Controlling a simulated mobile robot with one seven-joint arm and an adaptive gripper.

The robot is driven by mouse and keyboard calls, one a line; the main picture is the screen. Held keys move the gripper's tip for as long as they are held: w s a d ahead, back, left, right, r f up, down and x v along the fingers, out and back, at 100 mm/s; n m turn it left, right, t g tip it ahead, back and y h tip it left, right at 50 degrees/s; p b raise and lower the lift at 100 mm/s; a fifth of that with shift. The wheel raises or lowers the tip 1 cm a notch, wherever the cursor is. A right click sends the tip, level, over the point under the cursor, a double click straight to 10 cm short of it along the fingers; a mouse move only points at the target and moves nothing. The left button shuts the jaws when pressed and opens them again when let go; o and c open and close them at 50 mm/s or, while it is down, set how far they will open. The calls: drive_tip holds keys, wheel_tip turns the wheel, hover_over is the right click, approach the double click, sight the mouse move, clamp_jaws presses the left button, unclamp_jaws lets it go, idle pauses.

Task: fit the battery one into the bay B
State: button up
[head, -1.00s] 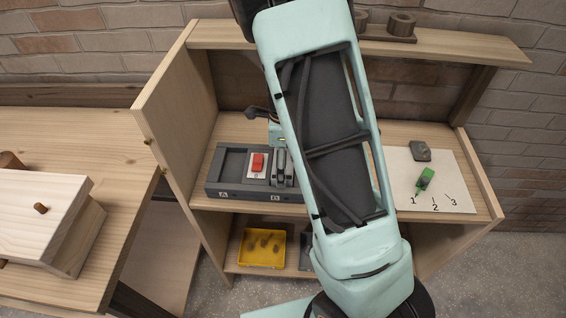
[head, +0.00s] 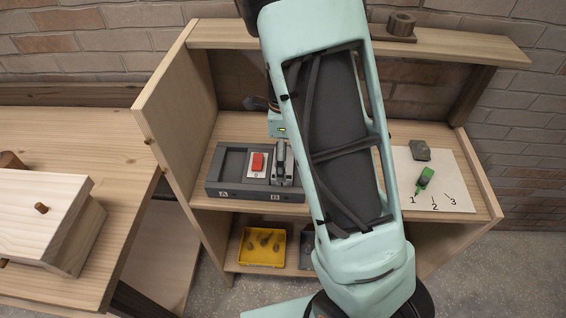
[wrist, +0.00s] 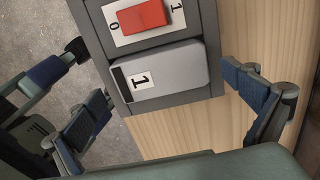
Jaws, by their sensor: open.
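Battery one (wrist: 165,75) is a light grey block with a "1" label. In the wrist view it lies in the bay beside the red switch and looks seated between the dark walls. In the head view this is bay B (head: 275,197), at the right end of the dark grey battery box (head: 212,183). Bay A (head: 232,164) at the left is empty. My gripper (wrist: 170,92) is open, with fingers apart on both sides of the battery and clear of it. In the head view my gripper (head: 282,165) is over bay B and partly hides it.
The red switch (head: 258,162) sits between the bays. A white sheet (head: 445,180) marked 1, 2, 3 holds a green object (head: 425,178) and a grey block (head: 420,150). A yellow tray (head: 246,262) stands on the lower shelf. A tall side panel (head: 180,120) rises left of the box.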

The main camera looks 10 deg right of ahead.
wheel_tip(320, 180, up, 9)
drive_tip(key=shift+r, duration=0.15)
idle(0.5)
